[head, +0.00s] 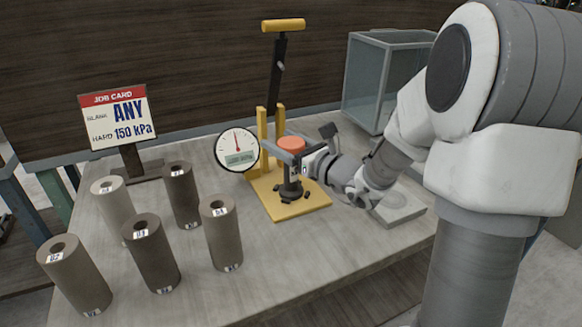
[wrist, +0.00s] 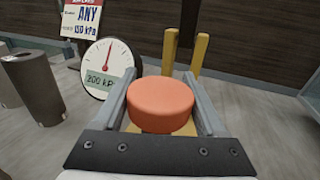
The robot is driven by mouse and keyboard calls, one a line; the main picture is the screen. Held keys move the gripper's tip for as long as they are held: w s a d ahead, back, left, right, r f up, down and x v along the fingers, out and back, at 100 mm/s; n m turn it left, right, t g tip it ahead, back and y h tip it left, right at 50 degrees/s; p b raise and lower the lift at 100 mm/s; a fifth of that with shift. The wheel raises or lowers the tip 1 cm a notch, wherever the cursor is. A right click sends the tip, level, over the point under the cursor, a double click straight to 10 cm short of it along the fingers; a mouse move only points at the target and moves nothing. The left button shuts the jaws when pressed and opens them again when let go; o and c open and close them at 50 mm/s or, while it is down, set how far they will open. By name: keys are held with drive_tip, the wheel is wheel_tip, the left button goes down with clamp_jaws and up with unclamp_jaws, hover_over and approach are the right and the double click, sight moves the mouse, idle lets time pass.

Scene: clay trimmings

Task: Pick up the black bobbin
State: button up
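A short black piece (head: 291,187), the only thing here that could be the black bobbin, stands upright on a yellow base plate (head: 318,200), with small dark scraps around its foot. An orange round disc (head: 291,142) sits above it; in the wrist view the disc (wrist: 161,104) hides whatever is below. My gripper (head: 291,152) is at the disc's height, one finger crossing just in front of it. In the wrist view the fingers of my gripper (wrist: 161,95) are apart, one on each side of the disc. I cannot tell whether they press on it.
A round gauge (head: 238,148) and yellow posts (head: 262,128) with a handled lever (head: 278,75) stand close behind. Several labelled cylinders (head: 150,255) stand at left, by a job card (head: 117,118). A glass box (head: 378,80) and grey slab (head: 400,207) are at right.

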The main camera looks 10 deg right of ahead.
clamp_jaws()
drive_tip(key=shift+r, duration=0.1)
